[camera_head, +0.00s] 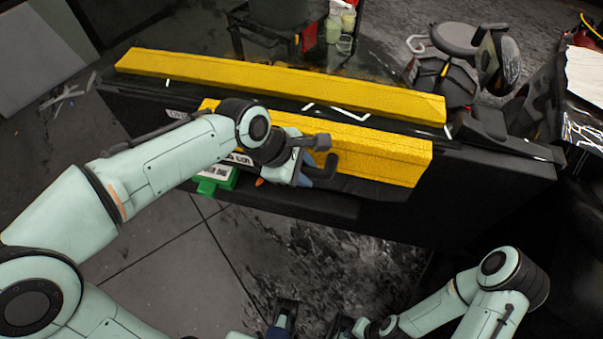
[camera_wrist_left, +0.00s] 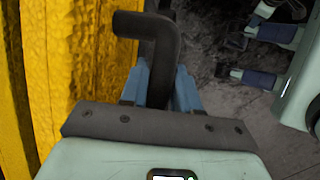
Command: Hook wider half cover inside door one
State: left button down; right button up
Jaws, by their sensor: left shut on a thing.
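The wider yellow half cover (camera_head: 385,155) stands along the near, inner side of the dark door (camera_head: 480,195), its broad face toward me. A narrower yellow half (camera_head: 280,82) runs along the far side, across a dark gap. My left gripper (camera_head: 312,172) is at the near face of the wider half. In the left wrist view its blue fingers (camera_wrist_left: 160,85) are shut on a black bent handle (camera_wrist_left: 150,28), beside the yellow cover (camera_wrist_left: 75,65). The handle seems to join the cover. My left arm hides part of the cover. My right gripper (camera_head: 312,314) is low in front, open and empty.
A green block (camera_head: 215,180) with a label shows below my left forearm. A dark stand (camera_head: 270,35) with bottles is behind the door. A mirror and dark gear (camera_head: 490,60) are at the back right. The floor (camera_head: 200,250) before the door is clear.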

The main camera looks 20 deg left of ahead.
pick_arm(q)
jog(key=shift+w+f, duration=0.7)
jog(key=shift+w, duration=0.3)
jog(key=shift+w+f, duration=0.7)
jog(key=shift+w, duration=0.25)
jog(key=c, duration=0.8)
grip_release()
jog(key=shift+o, duration=0.2)
